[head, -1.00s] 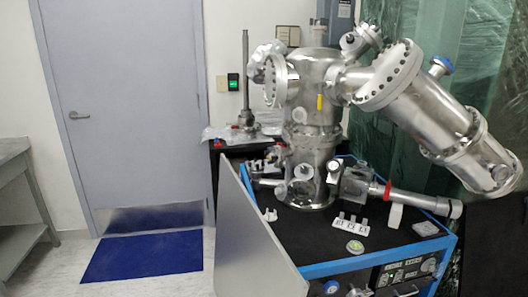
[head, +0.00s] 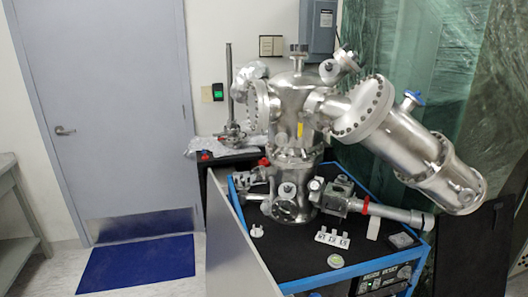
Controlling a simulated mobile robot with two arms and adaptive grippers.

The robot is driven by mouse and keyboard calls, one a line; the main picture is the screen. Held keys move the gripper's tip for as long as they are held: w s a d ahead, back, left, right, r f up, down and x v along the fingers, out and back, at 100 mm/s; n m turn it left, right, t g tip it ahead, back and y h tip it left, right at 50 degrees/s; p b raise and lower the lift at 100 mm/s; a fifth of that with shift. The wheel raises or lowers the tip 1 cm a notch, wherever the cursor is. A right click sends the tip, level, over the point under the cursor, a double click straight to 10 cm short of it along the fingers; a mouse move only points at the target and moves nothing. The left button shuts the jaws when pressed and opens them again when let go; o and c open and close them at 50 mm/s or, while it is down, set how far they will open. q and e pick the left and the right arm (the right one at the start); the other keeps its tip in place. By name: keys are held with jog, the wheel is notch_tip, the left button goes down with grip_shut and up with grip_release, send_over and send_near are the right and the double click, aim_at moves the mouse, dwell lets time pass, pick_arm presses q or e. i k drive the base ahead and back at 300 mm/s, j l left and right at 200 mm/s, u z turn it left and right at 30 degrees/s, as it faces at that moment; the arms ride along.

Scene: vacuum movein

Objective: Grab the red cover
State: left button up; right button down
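Several small red parts are in the head view, and I cannot tell for sure which is the red cover. A red cap (head: 264,162) sits at the left side of the steel vacuum chamber (head: 297,112), near its middle height. A red ring (head: 365,206) goes around the horizontal pipe at the chamber's lower right. A small red piece (head: 205,156) is on the dark surface behind, to the left. Neither of my grippers is in view.
The chamber stands on a black-topped cart with a blue frame (head: 343,272). A white block (head: 332,238), a round green-white disc (head: 335,261) and a grey box (head: 402,240) lie on it. A grey panel (head: 237,250) stands at its left. A blue mat (head: 137,262) lies before the door.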

aim_at(264, 162)
jog(key=i+j, duration=0.2)
jog(key=j, duration=0.2)
jog(key=i+j+u, duration=0.1)
jog(key=j, duration=0.35)
jog(key=i+j, duration=0.55)
jog(key=j, duration=0.2)
jog(key=j+u, duration=0.05)
